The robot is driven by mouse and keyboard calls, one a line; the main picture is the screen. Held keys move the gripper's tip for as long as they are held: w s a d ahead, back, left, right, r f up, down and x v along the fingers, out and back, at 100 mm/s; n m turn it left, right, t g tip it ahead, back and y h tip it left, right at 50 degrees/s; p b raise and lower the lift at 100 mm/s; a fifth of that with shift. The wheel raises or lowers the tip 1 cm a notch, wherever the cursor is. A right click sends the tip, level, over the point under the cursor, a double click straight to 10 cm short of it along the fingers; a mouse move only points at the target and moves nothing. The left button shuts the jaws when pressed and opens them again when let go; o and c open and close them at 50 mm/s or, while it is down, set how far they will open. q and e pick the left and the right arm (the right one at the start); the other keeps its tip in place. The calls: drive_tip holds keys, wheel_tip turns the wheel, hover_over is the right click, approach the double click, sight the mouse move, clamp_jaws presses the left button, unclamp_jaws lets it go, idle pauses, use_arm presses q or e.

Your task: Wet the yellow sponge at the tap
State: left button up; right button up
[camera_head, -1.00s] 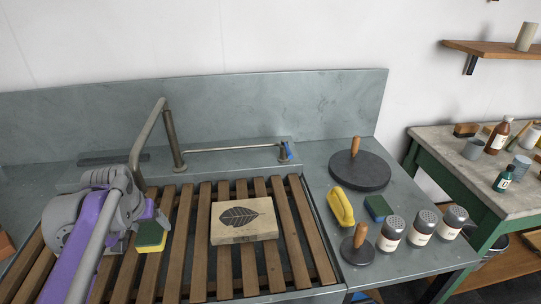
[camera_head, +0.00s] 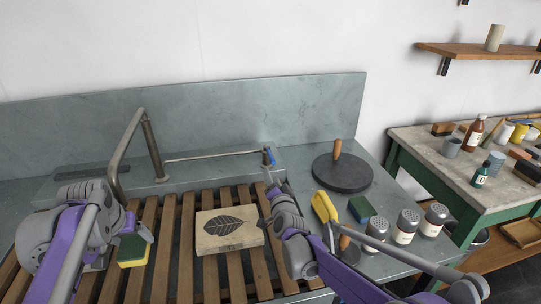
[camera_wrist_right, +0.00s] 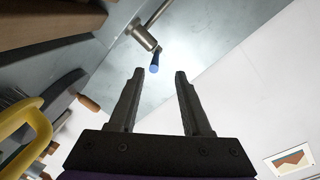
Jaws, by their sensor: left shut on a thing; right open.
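The yellow sponge (camera_head: 133,263) with a dark green layer is held in my left gripper (camera_head: 126,238), over the wooden slats at the left. The tap's bent spout (camera_head: 127,143) rises behind it, and the sponge is in front of and below the spout, apart from it. A thin pipe (camera_head: 210,155) runs right to a valve with a blue lever (camera_head: 271,157). My right gripper (camera_head: 270,187) is open just in front of the valve. In the right wrist view the blue lever (camera_wrist_right: 154,65) shows between and beyond the open fingertips (camera_wrist_right: 160,73); no contact is visible.
A stone block with a leaf print (camera_head: 229,230) lies on the slats (camera_head: 165,225). My right arm passes close to these.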

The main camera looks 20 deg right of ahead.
sight(269, 149)
drive_tip(key=shift+m+t+h, duration=0.4)
drive_tip(key=shift+m+h, duration=0.3)
drive_tip(key=shift+m, duration=0.2)
drive_tip(key=w+d, duration=0.1)
drive_tip(key=w, duration=0.4)
drive_tip(key=w+d, duration=0.1)
drive_tip(key=w, duration=0.3)
drive_tip(key=w+d, duration=0.1)
drive_tip(key=w, duration=0.4)
drive_tip(key=shift+w+d+f, duration=0.1)
drive_tip(key=shift+w+f, duration=0.15)
drive_tip(key=shift+w, duration=0.05)
clamp_jaws()
